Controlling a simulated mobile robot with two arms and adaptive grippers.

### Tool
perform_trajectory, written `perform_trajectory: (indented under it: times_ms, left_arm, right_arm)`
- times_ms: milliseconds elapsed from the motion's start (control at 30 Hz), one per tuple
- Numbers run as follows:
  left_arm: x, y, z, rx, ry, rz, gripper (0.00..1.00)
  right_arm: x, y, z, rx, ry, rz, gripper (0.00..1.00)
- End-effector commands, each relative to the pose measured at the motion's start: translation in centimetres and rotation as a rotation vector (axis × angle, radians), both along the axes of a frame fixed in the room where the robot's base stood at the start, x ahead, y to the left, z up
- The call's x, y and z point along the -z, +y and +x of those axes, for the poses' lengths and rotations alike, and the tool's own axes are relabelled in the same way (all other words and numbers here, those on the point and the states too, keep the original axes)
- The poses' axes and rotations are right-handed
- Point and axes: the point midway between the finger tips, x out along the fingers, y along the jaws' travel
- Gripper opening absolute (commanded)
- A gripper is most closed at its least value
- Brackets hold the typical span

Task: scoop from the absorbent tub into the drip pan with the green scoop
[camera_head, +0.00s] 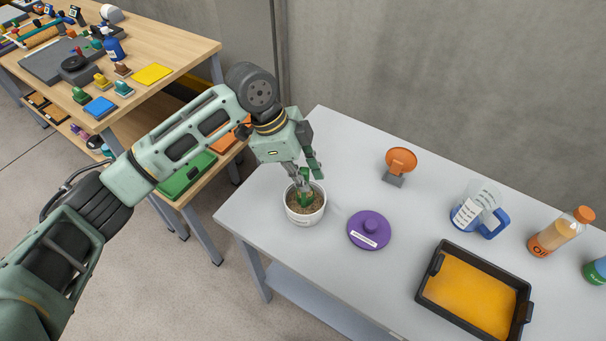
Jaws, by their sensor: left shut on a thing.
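The absorbent tub (304,216) is a white round tub of brown granules near the left end of the grey table. The green scoop (306,196) is in the tub's mouth, its lower part hidden by the granules or rim. My left gripper (305,180) points down over the tub and is shut on the scoop. The drip pan (434,303) is a black rectangular tray with an orange-yellow inside, at the table's front right. My right gripper is not in view.
A purple lid (369,230) lies right of the tub, between it and the pan. An orange funnel-like item (400,160), a jug with a blue base (478,210) and an oil bottle (561,232) stand behind. A wooden table (170,45) with clutter is at left.

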Motion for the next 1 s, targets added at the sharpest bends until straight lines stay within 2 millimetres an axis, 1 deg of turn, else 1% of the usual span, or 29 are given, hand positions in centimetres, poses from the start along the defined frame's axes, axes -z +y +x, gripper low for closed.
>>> perform_trajectory:
  times_ms: [33,100,900,1000]
  left_arm:
    - [-0.6,0.0,0.0,0.000,0.000,-0.001,0.00]
    - [-0.9,0.0,0.0,0.000,0.000,-0.001,0.00]
    - [-5.1,0.0,0.0,0.000,0.000,0.000,0.00]
    - [-5.4,0.0,0.0,0.000,0.000,0.000,0.00]
  right_arm:
    - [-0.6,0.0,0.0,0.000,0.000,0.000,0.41]
    - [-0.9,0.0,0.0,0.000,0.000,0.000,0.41]
    - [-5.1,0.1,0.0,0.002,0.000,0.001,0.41]
    - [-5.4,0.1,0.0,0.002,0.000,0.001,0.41]
